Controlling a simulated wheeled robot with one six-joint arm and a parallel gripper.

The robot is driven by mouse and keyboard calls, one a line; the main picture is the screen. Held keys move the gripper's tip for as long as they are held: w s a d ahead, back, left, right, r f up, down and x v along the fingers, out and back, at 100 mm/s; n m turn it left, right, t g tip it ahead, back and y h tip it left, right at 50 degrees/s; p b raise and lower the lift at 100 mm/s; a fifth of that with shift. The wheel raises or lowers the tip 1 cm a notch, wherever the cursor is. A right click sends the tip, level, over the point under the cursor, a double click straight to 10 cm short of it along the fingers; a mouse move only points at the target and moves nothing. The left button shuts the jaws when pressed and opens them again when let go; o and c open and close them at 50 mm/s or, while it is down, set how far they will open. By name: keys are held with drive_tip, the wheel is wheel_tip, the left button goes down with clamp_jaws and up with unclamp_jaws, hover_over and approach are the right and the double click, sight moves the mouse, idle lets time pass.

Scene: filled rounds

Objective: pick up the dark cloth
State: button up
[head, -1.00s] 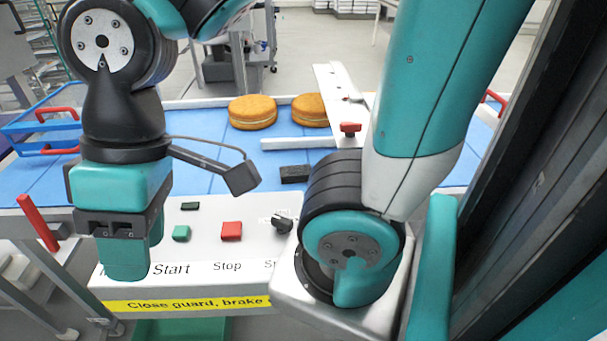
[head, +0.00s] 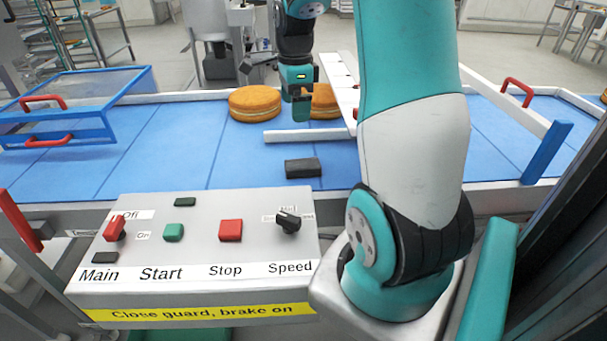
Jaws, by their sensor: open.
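A small dark rectangular piece (head: 303,168), which looks like the dark cloth, lies flat on the blue belt (head: 200,165), near its front edge. My gripper (head: 301,104) points down above the far part of the belt, in front of the right-hand cake round. It is open, and nothing shows between its fingers. It is apart from the dark cloth, beyond it in the picture. The cloth is in full view.
Two filled rounds, a left one (head: 255,103) and a right one (head: 325,97) partly hidden by my gripper, sit behind a white rail (head: 300,136). A control box (head: 200,255) stands in front of the belt. A blue-framed guard (head: 95,95) is at left.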

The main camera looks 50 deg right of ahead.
wheel_tip(320, 180, down, 2)
drive_tip(key=d+m, duration=0.2)
drive_tip(key=p, duration=0.2)
hover_over(302, 164)
drive_tip(key=shift+n, duration=0.3)
wheel_tip(302, 164, down, 10)
drive_tip(key=shift+r, duration=0.1)
drive_tip(key=shift+f+p, duration=0.55)
drive_tip(key=shift+f, duration=2.5)
drive_tip(key=c, duration=1)
